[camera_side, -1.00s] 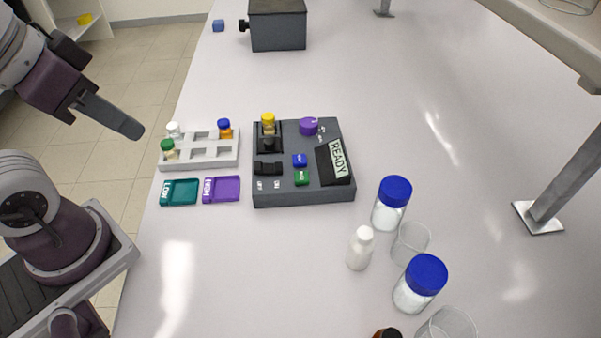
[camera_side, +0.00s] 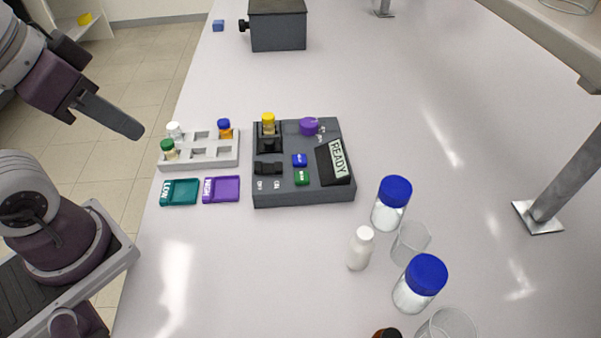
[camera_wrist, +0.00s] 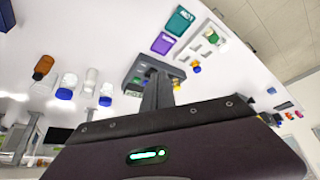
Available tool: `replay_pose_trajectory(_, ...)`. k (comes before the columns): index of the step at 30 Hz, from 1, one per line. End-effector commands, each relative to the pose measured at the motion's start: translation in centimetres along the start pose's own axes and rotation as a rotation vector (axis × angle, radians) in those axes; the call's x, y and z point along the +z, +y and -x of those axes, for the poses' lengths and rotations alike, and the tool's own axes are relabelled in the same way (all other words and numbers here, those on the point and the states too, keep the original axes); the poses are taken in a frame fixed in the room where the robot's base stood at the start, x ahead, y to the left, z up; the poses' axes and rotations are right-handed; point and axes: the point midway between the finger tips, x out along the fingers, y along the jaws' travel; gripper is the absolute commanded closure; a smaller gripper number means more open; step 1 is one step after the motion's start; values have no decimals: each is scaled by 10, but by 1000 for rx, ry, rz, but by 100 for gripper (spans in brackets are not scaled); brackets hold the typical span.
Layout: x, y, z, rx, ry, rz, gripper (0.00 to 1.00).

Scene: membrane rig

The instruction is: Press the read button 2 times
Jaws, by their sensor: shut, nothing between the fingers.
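The dark grey instrument (camera_side: 330,194) sits on the white bench, with a display reading READY (camera_side: 338,158). Its front panel has a blue button (camera_side: 300,160) and a green button (camera_side: 302,178); their labels are too small to read. A yellow-capped vial (camera_side: 268,124) stands in its holder, and a purple knob (camera_side: 309,126) is at the back. My gripper (camera_side: 137,132) is shut and empty, held in the air to the left of the instrument, near the vial rack. In the wrist view, my gripper (camera_wrist: 158,78) hides part of the instrument (camera_wrist: 134,74).
A grey vial rack (camera_side: 200,162) holds several capped vials. Blue-capped jars (camera_side: 391,205), a white bottle (camera_side: 360,248) and clear beakers stand at the right front. The bench behind the instrument is mostly clear.

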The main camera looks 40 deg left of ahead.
Motion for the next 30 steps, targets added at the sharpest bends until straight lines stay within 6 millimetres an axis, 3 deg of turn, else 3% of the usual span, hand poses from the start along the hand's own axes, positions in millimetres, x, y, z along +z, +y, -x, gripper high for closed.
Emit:
replay_pose_trajectory(2,-1,-2,-2,-11,-2,-39,100)
replay_pose_trajectory(5,-12,-15,-12,-77,-17,-316,100)
replay_pose_trajectory(8,-42,-32,-32,-189,-49,-901,100)
replay_pose_trajectory(11,-84,-30,-57,-297,-88,-1631,100)
replay_pose_trajectory(15,-130,6,-94,-415,-120,-2551,100)
replay_pose_trajectory(18,-147,43,-117,-494,-118,-3095,100)
replay_pose_trajectory(19,-149,54,-124,476,105,2967,100)
replay_pose_trajectory(21,-152,76,-136,440,77,2690,100)
replay_pose_trajectory(24,-150,100,-149,412,48,2407,100)
replay_pose_trajectory(30,-148,117,-158,395,29,2196,100)
